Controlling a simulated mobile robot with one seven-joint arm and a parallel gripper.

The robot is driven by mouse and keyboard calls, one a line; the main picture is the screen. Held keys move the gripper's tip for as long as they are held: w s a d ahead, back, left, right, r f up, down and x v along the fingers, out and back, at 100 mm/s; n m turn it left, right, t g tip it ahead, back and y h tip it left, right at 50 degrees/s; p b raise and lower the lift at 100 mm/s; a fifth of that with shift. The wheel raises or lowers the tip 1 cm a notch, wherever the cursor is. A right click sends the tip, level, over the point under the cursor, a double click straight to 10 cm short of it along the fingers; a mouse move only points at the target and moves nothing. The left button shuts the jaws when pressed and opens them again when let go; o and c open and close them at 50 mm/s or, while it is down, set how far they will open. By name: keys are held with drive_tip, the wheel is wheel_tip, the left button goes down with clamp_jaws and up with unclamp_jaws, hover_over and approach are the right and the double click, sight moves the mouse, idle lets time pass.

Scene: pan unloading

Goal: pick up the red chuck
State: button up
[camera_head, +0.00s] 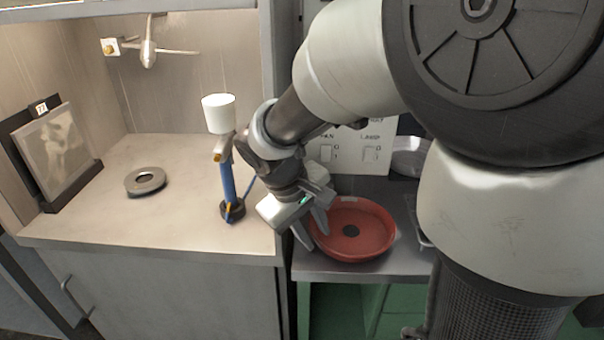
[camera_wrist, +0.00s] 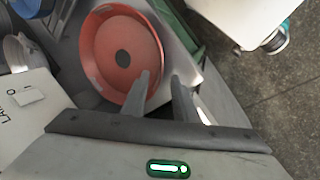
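The red chuck (camera_head: 375,243) is a round, shallow red dish with a raised rim and a dark round centre. It sits on the grey counter right of the cabinet. In the wrist view the red chuck (camera_wrist: 103,62) fills the upper left. My gripper (camera_head: 314,238) is at the dish's left rim, pointing down. Its two fingers are apart. In the wrist view one finger of my gripper (camera_wrist: 161,76) overlaps the inside of the dish and the other is outside the rim. I cannot tell whether either finger touches it.
A beige worktop (camera_head: 105,220) at left holds a grey ring (camera_head: 146,181), a blue-handled tool with a white cup (camera_head: 218,113) and a framed picture (camera_head: 57,153). A panel with switches (camera_head: 350,152) stands behind the dish, with a pale dish (camera_head: 410,157) at its right.

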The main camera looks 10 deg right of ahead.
sight(319, 242)
drive_tip(key=x, duration=0.3)
drive_tip(key=shift+s+f+b, duration=0.1)
drive_tip(key=shift+f+b, duration=0.1)
drive_tip(key=shift+b, duration=0.1)
drive_tip(key=shift+c, duration=0.3)
clamp_jaws()
